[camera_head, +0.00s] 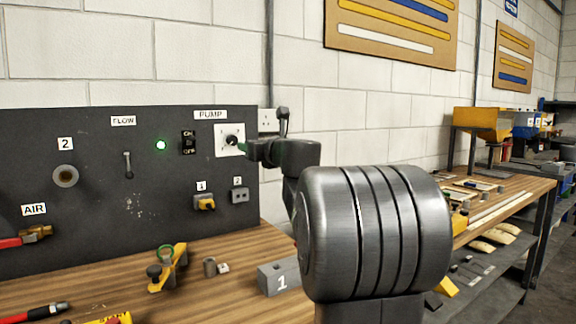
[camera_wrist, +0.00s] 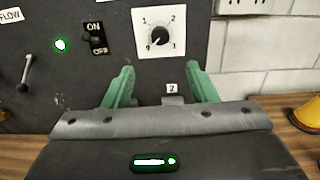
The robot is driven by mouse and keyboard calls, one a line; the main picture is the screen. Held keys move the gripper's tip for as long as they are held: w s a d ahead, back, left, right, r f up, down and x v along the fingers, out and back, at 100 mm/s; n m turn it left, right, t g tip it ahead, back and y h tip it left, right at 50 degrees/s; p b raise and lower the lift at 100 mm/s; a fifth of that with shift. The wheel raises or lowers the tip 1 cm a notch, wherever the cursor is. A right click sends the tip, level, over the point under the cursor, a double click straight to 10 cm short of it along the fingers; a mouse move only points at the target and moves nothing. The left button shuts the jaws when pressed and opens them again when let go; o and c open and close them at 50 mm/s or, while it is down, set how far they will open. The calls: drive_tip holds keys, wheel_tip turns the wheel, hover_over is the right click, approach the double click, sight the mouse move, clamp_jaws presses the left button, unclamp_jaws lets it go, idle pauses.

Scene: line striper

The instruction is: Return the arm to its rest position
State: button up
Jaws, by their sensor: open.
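My arm reaches out over the wooden bench toward the black control panel (camera_head: 100,170). My gripper (camera_wrist: 158,82) is open and empty, with its green fingers spread apart in the wrist view. In that view, the pump dial (camera_wrist: 159,38), a black knob on a white numbered plate, lies beyond the fingertips and shows between and above them. In the head view the gripper end is close in front of the dial (camera_head: 232,141) and is partly hidden by my wrist. I see no contact with the knob.
An ON/OFF switch (camera_head: 188,142) and a lit green lamp (camera_head: 160,145) are left of the dial. A flow lever (camera_head: 127,165) is further left. A side bench (camera_head: 510,200) is at right.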

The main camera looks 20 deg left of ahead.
sight(233, 140)
drive_tip(key=p+x, duration=0.2)
drive_tip(key=x, duration=1.2)
drive_tip(key=shift+d, duration=0.15)
